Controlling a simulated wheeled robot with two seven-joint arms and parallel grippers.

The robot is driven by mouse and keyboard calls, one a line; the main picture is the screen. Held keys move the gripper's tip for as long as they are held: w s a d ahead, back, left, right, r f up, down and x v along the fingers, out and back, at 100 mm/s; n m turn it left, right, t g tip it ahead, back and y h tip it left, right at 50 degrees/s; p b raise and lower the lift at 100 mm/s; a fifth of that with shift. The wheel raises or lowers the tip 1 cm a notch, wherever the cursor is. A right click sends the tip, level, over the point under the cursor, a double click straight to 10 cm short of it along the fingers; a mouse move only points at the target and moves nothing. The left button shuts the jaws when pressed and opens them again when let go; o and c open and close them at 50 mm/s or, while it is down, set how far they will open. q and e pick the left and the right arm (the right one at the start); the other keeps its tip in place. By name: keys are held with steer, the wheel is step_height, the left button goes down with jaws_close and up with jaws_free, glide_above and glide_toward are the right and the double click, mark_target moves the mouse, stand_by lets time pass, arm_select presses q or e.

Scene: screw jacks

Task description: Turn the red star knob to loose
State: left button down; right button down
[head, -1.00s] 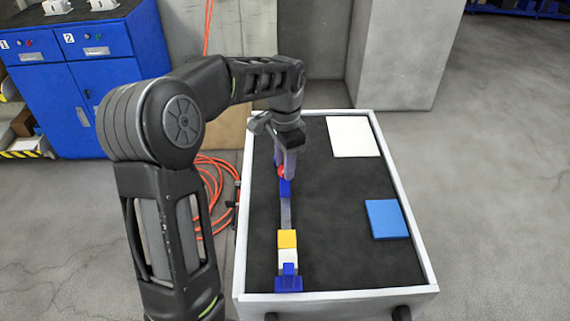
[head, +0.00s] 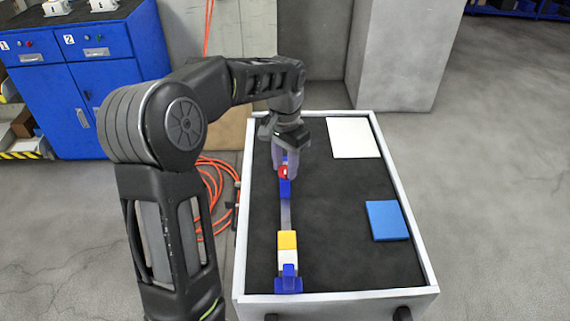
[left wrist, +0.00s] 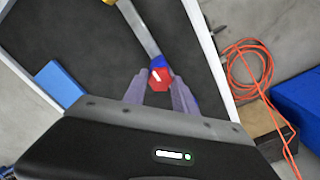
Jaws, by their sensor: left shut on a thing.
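The red star knob (head: 284,171) sits at the far end of a blue-and-grey bar fixture on the black-topped bench. In the left wrist view the knob (left wrist: 160,78) carries a white mark and lies between my fingertips. My left gripper (head: 285,172) points down over it, shut on the knob with one finger on each side. The fixture's grey bar (head: 286,213) runs toward the near edge, to a yellow block (head: 287,239), a white block (head: 288,258) and a blue foot (head: 288,281). My right gripper is not in view.
A white square plate (head: 353,138) and a blue square pad (head: 386,220) lie on the right of the bench. A pale raised rim (head: 407,226) borders it. An orange cable (head: 209,190) and a blue cabinet (head: 75,100) are to the left. The bench middle is clear.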

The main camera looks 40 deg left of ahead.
mark_target(285, 169)
arm_select(q)
steer(key=c, duration=1)
jaws_free()
steer(key=shift+r, duration=0.1)
step_height(285, 169, up, 8)
steer(key=shift+f+b, duration=0.15)
steer(key=shift+b, duration=0.25)
